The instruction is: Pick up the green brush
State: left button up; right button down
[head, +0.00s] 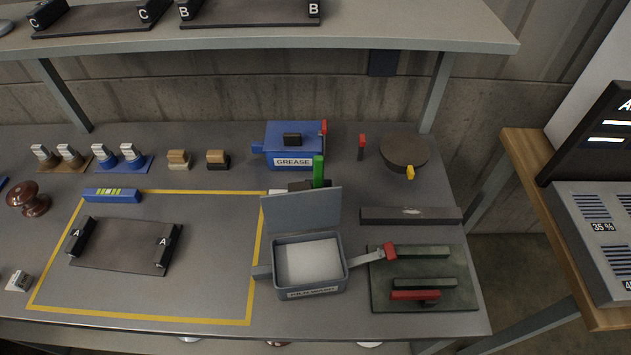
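A bright green upright handle (318,171), which looks like the green brush, stands behind the raised lid of a grey box (272,255). A dark piece shows at the foot of the handle; the lid hides its lower part, so I cannot tell what it stands on. The handle is just in front of the blue GREASE box (277,136). Neither of my grippers shows in the head view.
The open grey box has a pale inside. A dark green mat (386,299) with red and dark tools lies to its right. A red-tipped tool (362,147) and a round dark pot (405,152) stand behind. A yellow-outlined area holds the A-marked tray (122,246). A shelf (400,38) overhangs the back.

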aim_at(318, 160)
jog(key=u, duration=1.05)
jog(key=z, duration=1.05)
jog(key=k+j, duration=0.1)
jog(key=j, duration=0.25)
jog(key=k+j, duration=0.1)
jog(key=j, duration=0.3)
jog(key=k+j+z, duration=0.1)
jog(key=j, duration=0.25)
jog(key=k+j, duration=0.1)
jog(key=j, duration=0.3)
jog(key=k+j, duration=0.15)
jog(key=j, duration=0.2)
